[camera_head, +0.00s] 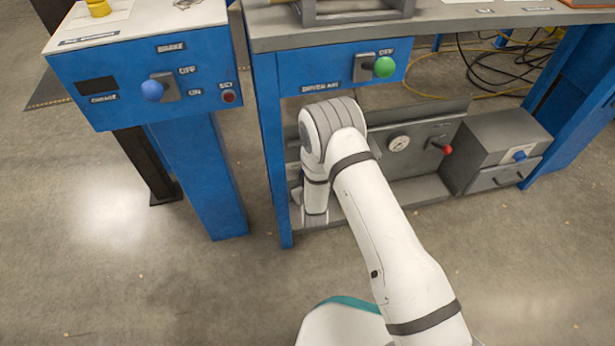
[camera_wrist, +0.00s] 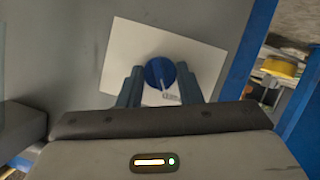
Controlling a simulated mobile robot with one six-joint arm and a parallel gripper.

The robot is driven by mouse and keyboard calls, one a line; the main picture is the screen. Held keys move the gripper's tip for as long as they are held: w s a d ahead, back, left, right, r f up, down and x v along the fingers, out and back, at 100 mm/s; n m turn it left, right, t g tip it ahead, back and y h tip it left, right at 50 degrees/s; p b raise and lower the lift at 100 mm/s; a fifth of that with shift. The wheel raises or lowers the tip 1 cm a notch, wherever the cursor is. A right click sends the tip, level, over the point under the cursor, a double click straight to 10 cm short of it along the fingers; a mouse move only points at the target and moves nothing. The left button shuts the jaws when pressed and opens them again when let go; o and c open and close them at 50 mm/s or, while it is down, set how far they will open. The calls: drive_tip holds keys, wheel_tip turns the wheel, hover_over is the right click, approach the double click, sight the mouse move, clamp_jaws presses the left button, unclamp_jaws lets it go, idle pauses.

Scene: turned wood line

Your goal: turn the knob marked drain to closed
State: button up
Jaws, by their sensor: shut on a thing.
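A round blue knob (camera_wrist: 159,72) with a pale pointer sits on a white plate (camera_wrist: 118,68) fixed to a grey panel in the wrist view. The pointer slants toward the lower right of that picture. My gripper (camera_wrist: 160,85) has one finger on each side of the knob and is shut on it. No marking on the white plate can be read, so I cannot tell the drain and closed marks. In the head view my arm reaches down to the left end of the bench's lower grey unit (camera_head: 428,183); the held knob and my fingers are hidden there.
On the lower unit are a gauge (camera_head: 399,143), a red handle (camera_head: 447,149) and a grey box with another blue knob (camera_head: 520,156). Above are a green knob (camera_head: 384,67) and, at left, a blue lever ball (camera_head: 152,90). Cables (camera_head: 490,70) lie behind. The front floor is clear.

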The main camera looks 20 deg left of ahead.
drive_tip(key=shift+s+a+n+t+h, duration=0.15)
drive_tip(key=shift+n+t+h, duration=0.2)
drive_tip(key=shift+n, duration=0.35)
drive_tip(key=o, duration=1)
wheel_tip(320, 180, up, 10)
drive_tip(key=p, duration=0.4)
